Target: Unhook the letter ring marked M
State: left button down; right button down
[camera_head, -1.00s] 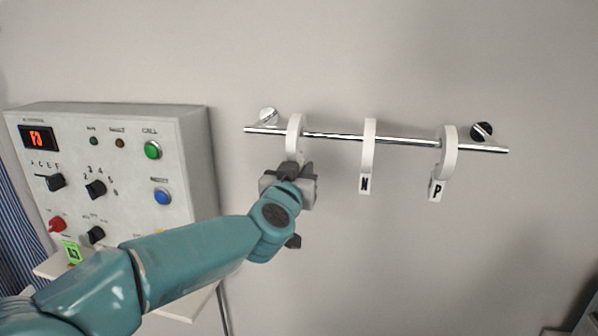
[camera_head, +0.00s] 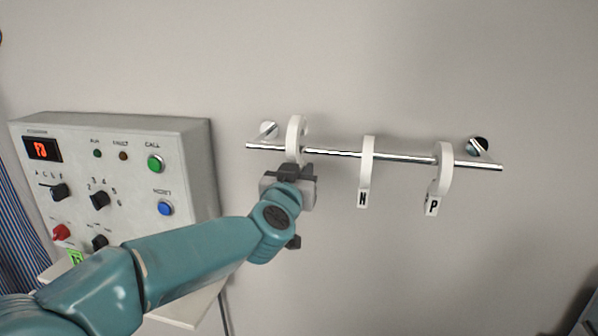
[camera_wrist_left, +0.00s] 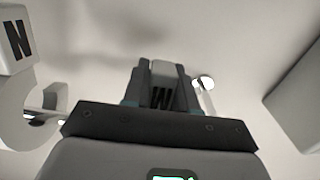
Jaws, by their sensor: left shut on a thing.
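The white ring marked M (camera_head: 294,138) is at the left part of the chrome rail (camera_head: 330,153) in the head view. Its top stands higher above the rail than the tops of the other rings. The rail crosses its lower part; I cannot tell if it still passes through the ring. My left gripper (camera_head: 295,172) is just below the rail, shut on the ring's tag and hiding it in the head view. In the left wrist view the letter (camera_wrist_left: 161,97) shows upside down between the fingers. My right gripper is not in view.
A ring marked N (camera_head: 366,165) hangs at mid-rail and one marked P (camera_head: 443,170) towards the right end. A control panel (camera_head: 130,175) with knobs and buttons is at the left. The wall above the rail is bare.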

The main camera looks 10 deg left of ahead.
pick_arm(q)
jog(key=shift+r, duration=0.1)
jog(key=s, duration=0.7)
jog(key=shift+b, duration=0.3)
dwell(0.5)
jog(key=s, duration=3.5)
dwell(0.3)
